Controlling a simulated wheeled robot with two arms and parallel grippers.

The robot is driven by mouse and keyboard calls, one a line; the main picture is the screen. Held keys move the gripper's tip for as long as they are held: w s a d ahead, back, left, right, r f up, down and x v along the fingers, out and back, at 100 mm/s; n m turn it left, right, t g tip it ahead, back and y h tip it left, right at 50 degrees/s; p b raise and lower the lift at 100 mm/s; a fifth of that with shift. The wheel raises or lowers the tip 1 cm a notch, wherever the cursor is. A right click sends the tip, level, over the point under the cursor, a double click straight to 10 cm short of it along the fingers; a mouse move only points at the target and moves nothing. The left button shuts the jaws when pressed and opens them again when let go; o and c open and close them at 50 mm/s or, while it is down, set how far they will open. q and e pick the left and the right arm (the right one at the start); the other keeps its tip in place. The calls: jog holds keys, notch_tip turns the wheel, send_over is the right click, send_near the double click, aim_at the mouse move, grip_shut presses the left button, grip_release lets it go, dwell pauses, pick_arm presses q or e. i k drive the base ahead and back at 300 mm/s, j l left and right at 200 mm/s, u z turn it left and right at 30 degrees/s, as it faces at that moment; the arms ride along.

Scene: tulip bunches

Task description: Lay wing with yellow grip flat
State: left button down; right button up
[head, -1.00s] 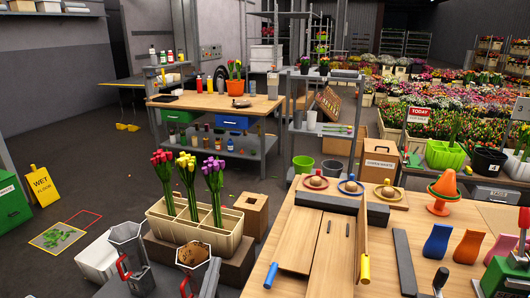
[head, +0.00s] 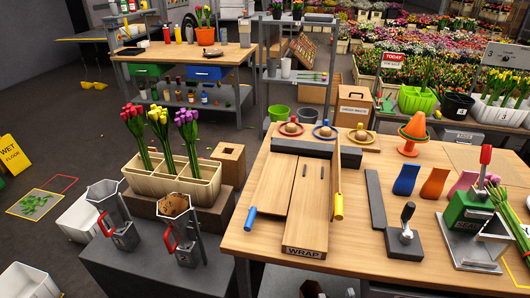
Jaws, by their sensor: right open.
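The wrap board (head: 311,215) lies on the wooden table, with its "WRAP" label at the front edge. The wing with the yellow grip (head: 339,206) stands up on edge along the board's right side, and its panel (head: 337,165) shows as a thin upright strip. The other wing (head: 272,190), with the blue grip (head: 250,218), lies flat on the left. My left gripper is not in view.
A dark grey bar (head: 316,149) lies behind the board. A grey plate with a lever (head: 405,234) and a green press (head: 474,220) stand to the right. Tulips fill a cream planter (head: 172,178) at left. Bare tabletop lies just right of the yellow grip.

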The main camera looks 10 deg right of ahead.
aim_at(336, 203)
jog(key=i+j+z, duration=0.15)
jog(key=z, duration=0.2)
jog(key=i+j+z, duration=0.1)
jog(key=j+z, duration=0.3)
jog(key=i+j+z, duration=0.1)
jog(key=j+z, duration=0.25)
jog(key=l, duration=0.1)
